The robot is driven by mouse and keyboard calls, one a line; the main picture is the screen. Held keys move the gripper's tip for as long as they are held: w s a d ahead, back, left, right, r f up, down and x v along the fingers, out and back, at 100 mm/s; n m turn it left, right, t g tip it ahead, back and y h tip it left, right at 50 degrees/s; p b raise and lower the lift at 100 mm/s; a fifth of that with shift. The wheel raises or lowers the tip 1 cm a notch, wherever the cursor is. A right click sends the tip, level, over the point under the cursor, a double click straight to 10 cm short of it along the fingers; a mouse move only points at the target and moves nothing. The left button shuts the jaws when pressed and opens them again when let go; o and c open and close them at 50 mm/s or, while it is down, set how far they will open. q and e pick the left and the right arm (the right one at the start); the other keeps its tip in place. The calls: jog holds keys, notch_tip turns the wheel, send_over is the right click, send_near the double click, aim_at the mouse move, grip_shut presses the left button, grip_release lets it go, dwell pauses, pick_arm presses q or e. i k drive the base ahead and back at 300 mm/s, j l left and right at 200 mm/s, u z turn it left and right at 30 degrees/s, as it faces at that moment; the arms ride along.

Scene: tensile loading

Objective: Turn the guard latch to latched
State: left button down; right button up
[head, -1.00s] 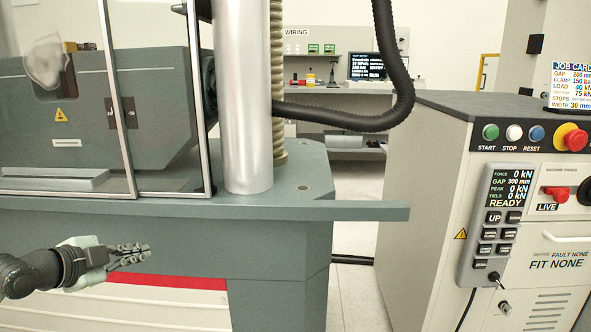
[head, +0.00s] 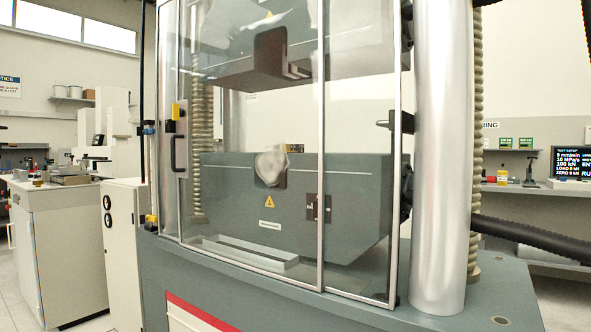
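The clear guard (head: 355,110) with metal-edged panels stands across the front of the testing machine. At its left edge are a black pull handle (head: 179,153) and a small yellow and black fitting (head: 177,111) just above it, which may be the guard latch. Its setting is too small to read. A dark brown plate (head: 312,208) shows at the middle post; I cannot tell whether it is on the guard or behind it. Neither of my grippers is in view.
A thick silver column (head: 442,150) stands right of the guard, with a black hose (head: 530,238) beside it. A grey base ledge (head: 480,310) juts out below.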

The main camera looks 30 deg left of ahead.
aim_at(177, 112)
jog(key=i+j+u, duration=0.15)
jog(key=j, duration=0.3)
jog(key=i+j+u, duration=0.2)
jog(key=j, duration=0.25)
jog(key=i+j+u, duration=0.15)
jog(key=j, duration=0.3)
jog(key=i+j+u, duration=0.2)
jog(key=j, duration=0.15)
